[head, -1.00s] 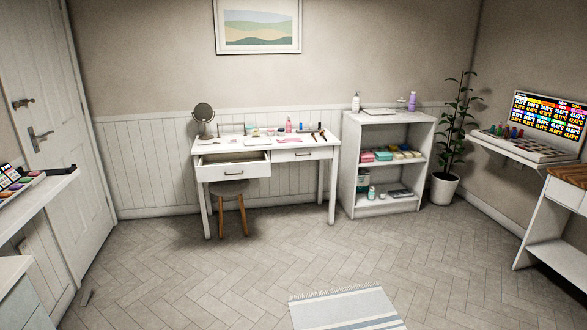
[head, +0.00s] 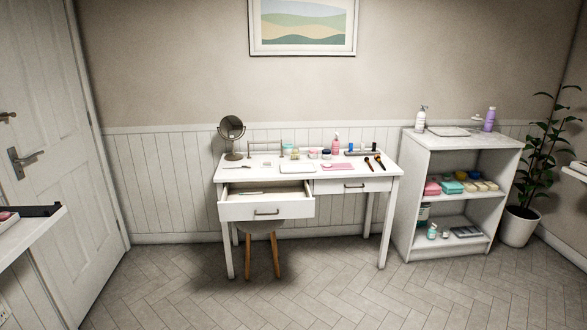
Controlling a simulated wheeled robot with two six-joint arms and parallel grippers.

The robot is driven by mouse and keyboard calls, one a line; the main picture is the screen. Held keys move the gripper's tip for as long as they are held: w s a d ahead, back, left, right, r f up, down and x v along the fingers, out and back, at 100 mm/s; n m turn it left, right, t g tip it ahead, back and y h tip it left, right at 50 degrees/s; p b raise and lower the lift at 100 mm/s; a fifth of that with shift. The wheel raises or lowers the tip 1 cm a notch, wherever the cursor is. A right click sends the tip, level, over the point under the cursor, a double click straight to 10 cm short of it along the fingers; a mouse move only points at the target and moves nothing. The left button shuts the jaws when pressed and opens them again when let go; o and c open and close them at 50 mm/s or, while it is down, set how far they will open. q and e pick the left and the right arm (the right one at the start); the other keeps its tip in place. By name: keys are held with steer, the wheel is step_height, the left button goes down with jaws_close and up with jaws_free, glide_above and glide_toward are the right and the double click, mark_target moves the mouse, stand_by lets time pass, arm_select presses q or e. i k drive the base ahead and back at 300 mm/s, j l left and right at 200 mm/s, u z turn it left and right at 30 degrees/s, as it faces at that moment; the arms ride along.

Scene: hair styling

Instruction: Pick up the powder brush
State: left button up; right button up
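Two dark-handled brushes lie side by side near the right end of the white vanity table (head: 222,171) in the head view. One brush (head: 369,163) is a little left of the other brush (head: 379,161); they are too small to tell which is the powder brush. A pink cloth (head: 337,167) lies just left of them. Neither of my grippers shows in the head view, and the table is still some distance ahead.
The table's left drawer (head: 266,210) stands open over a stool (head: 262,228). A white shelf unit (head: 412,200) stands right of the table. A potted plant (head: 520,225) fills the right corner. Open floor (head: 340,295) lies in front.

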mark_target(377, 157)
steer(key=i+j+z, duration=0.1)
steer(key=i+z, duration=0.15)
steer(key=i, duration=0.25)
steer(key=i+j+z, duration=0.25)
steer(key=i, duration=0.25)
steer(key=i+j+z, duration=0.25)
steer(key=i, duration=0.25)
steer(key=i+j+z, duration=0.25)
steer(key=i, duration=0.2)
